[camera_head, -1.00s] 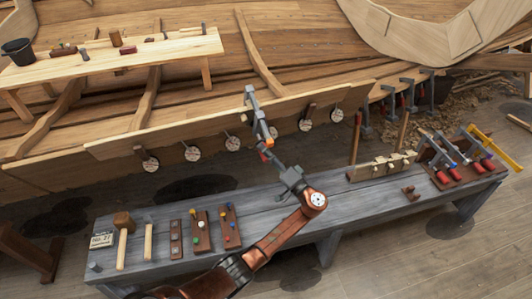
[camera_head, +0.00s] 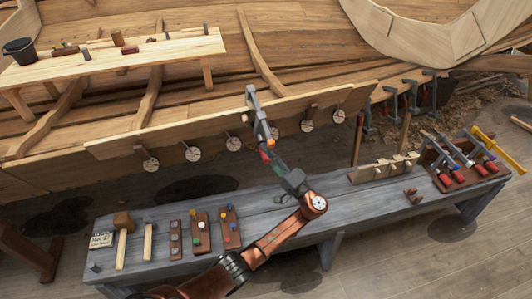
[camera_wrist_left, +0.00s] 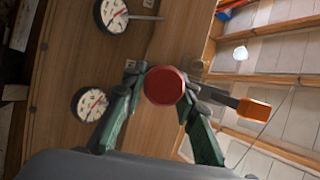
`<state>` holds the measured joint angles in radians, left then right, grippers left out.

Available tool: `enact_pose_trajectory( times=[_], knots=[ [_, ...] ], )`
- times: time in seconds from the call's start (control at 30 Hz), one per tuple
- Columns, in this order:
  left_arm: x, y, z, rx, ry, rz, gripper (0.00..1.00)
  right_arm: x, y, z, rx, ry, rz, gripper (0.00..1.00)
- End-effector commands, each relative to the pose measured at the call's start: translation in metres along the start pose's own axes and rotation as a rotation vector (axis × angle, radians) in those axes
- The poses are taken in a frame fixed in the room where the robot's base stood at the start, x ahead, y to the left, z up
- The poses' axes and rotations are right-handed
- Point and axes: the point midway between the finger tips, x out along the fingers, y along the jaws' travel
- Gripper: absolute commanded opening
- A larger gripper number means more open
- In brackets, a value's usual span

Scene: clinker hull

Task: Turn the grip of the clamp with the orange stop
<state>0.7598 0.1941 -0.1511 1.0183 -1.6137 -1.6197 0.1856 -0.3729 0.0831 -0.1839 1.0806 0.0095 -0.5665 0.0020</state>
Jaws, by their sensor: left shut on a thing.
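The clamp (camera_head: 256,108) hangs on the upper edge of the hull plank. Its orange stop (camera_head: 274,132) sits at the lower end of the clamp, and it shows at the right in the wrist view (camera_wrist_left: 254,109). The clamp's red grip (camera_wrist_left: 164,86) faces the wrist camera end-on as a round red disc. My left gripper (camera_head: 268,153) has come up to the grip from below. Its green fingers lie on both sides of the red grip, shut on it. My right gripper is out of view.
Round dials (camera_head: 232,144) line the plank on both sides of the clamp. The grey bench (camera_head: 290,212) below holds mallets, pegboards and a rack of red-handled clamps (camera_head: 465,160). More clamps (camera_head: 412,95) hang on the hull at right. A wooden table (camera_head: 150,50) stands upper left.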

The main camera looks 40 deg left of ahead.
Motion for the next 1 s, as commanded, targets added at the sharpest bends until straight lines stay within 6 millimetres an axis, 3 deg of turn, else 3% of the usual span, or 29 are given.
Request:
enact_pose_trajectory(
  times=[0.07,0.1,0.3,0.67,0.77,1.0],
  knots=[
    [-0.004,0.004,0.002,0.005,0.001,0.005,0.02,0.0,0.0,0.0,0.0,0.001,0.0,0.23],
    [-0.004,0.004,0.002,0.005,0.0,0.005,0.29,0.0,0.0,0.0,0.0,0.001,0.0,0.23],
    [-0.002,0.003,0.001,0.003,0.0,0.003,0.43,0.0,0.0,0.0,0.0,0.002,0.0,0.23],
    [-0.005,0.001,0.0,0.0,0.001,0.002,0.44,0.0,0.002,0.006,0.001,-0.006,0.002,0.23],
    [-0.017,0.002,0.0,0.0,0.001,0.004,0.44,0.0,0.001,0.005,0.001,-0.004,0.002,0.23],
    [-0.066,0.002,0.0,0.001,0.003,0.005,0.44,0.0,0.001,0.003,0.001,-0.002,0.001,0.23]
  ],
)
